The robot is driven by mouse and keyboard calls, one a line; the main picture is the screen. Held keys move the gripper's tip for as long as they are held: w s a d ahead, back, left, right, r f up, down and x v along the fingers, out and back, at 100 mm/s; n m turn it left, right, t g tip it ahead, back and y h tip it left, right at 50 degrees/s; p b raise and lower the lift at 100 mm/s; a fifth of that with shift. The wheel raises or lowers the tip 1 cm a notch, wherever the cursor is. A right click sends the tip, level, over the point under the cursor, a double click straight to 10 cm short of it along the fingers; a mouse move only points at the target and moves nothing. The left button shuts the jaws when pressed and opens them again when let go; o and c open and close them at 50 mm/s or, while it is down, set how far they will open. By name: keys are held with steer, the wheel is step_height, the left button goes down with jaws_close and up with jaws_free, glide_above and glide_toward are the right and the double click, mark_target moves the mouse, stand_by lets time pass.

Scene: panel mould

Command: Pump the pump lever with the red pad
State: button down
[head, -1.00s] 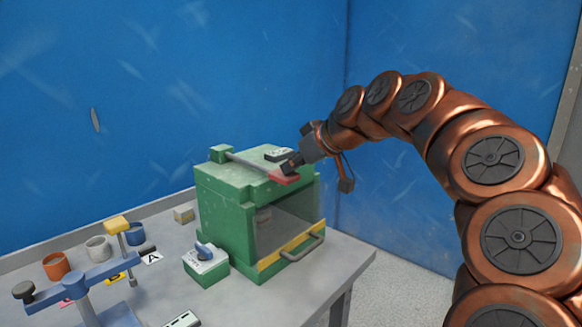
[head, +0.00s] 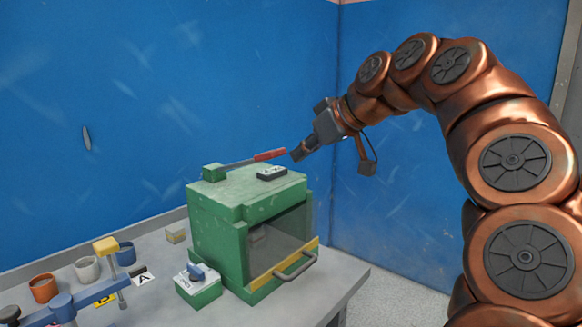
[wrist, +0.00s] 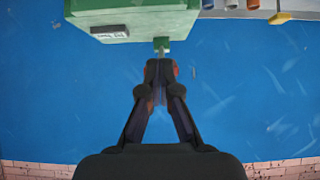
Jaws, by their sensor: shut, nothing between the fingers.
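The pump lever is a grey bar (head: 238,163) hinged at a small green block (head: 213,172) on top of the green box (head: 222,198). Its red pad (head: 270,155) is at the free end, raised above the box top. My gripper (head: 297,153) is shut and empty, just right of the pad at about its height. I cannot tell whether they touch. In the wrist view, my gripper's closed fingertips (wrist: 160,68) hide most of the lever; a sliver of red pad (wrist: 176,70) shows beside them.
A black and white label block (head: 272,173) lies on the box top below the pad. The box front has a clear door with a handle (head: 296,267). Air above the box is free.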

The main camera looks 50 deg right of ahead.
steer(key=shift+v, duration=1.7)
steer(key=shift+w+r, duration=0.1)
steer(key=shift+r, duration=0.1)
stand_by(0.8)
steer(key=w+a+f+n+g+y, duration=0.1)
steer(key=w+a+f+g, duration=0.2)
steer(key=a+f, duration=0.7)
steer(key=w+a+f+n+g+y, duration=0.1)
steer(key=w+a+f+g, duration=0.3)
steer(key=a, duration=0.9)
steer(key=s+a+f+m+g+h, duration=0.1)
steer(key=s+a+f, duration=0.3)
steer(key=s+f, duration=0.5)
steer(key=s+a+f+g, duration=0.4)
steer(key=s+f, duration=0.6)
steer(key=f, duration=0.5)
steer(key=shift+a+m+h, duration=0.4)
steer(key=shift+a, duration=0.25)
